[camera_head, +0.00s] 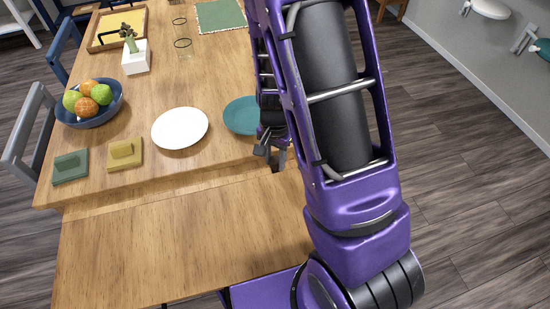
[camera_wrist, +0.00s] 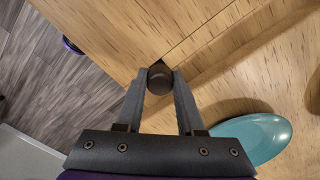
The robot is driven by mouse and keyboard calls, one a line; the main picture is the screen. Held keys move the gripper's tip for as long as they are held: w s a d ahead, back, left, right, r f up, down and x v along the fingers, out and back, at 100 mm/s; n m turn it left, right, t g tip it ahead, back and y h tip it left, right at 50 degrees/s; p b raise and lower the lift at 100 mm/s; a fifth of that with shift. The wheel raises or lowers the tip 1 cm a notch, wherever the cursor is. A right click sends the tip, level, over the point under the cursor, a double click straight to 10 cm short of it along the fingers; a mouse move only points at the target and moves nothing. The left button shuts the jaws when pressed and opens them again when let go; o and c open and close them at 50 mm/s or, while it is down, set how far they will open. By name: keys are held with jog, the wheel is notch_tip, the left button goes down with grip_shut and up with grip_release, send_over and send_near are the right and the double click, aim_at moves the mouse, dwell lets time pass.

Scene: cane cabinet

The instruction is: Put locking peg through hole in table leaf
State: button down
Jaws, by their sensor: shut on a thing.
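My gripper (camera_wrist: 160,84) is shut on a dark round peg (camera_wrist: 160,75), held between the fingertips in the wrist view. The peg is at the table's edge, beside the seam between the boards. A small dark patch shows just beyond it; I cannot tell whether this is the hole, or whether the peg is in it. The table leaf (camera_head: 180,240) is the lower wooden section at the front in the head view. My gripper (camera_head: 272,150) also shows there, near the right end of the seam, with its peg mostly hidden.
A teal plate (camera_head: 242,115) lies close beside my gripper and also shows in the wrist view (camera_wrist: 256,136). A white plate (camera_head: 180,128), a fruit bowl (camera_head: 90,112) and green and yellow blocks stand farther left. The leaf's top is clear.

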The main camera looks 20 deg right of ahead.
jog(key=shift+f+b, duration=0.6)
jog(key=shift+f, duration=0.2)
jog(key=shift+c, duration=2.2)
grip_release()
notch_tip(320, 180, up, 18)
jog(key=p, duration=0.5)
jog(key=shift+f, duration=0.25)
